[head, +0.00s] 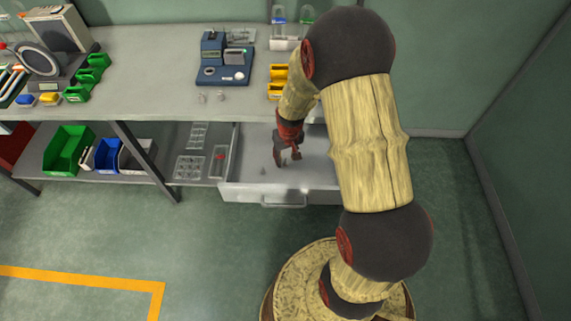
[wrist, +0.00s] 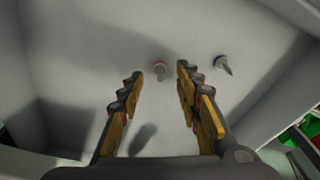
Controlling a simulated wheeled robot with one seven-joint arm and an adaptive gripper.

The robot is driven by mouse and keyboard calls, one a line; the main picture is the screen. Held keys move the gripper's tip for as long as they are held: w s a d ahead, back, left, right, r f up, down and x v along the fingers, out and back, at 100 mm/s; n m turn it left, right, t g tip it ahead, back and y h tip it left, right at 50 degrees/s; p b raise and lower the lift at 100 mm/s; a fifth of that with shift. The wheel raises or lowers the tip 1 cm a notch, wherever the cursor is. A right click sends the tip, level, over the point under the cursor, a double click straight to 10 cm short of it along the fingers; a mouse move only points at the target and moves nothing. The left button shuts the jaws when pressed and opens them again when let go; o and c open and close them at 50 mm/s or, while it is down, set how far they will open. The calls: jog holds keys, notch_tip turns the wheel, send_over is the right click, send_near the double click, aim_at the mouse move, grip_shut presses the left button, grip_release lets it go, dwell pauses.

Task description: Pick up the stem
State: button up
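My gripper (head: 287,161) reaches down into the open drawer (head: 235,188). In the wrist view, my gripper (wrist: 160,73) is open, with its two fingers apart and nothing held. A second small piece, dark and pointed with a pale rim (wrist: 223,64), lies to the right, outside the fingers. It also appears as a small grey piece (head: 263,169) left of my gripper in the head view. I cannot tell for sure which piece is the stem.
The drawer walls surround my gripper. The workbench (head: 160,60) is above and behind it, holding a blue device (head: 222,70) and yellow bins (head: 278,80). A lower shelf (head: 110,178) with a green bin (head: 68,150) stands to the left. The drawer floor is otherwise mostly clear.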

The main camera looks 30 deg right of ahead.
jog(key=shift+w+f, duration=0.15)
jog(key=shift+f, duration=0.65)
jog(key=shift+r, duration=0.1)
jog(key=shift+c, duration=0.5)
jog(key=c, duration=0.7)
jog(key=shift+o, duration=0.2)
jog(key=shift+r, duration=0.1)
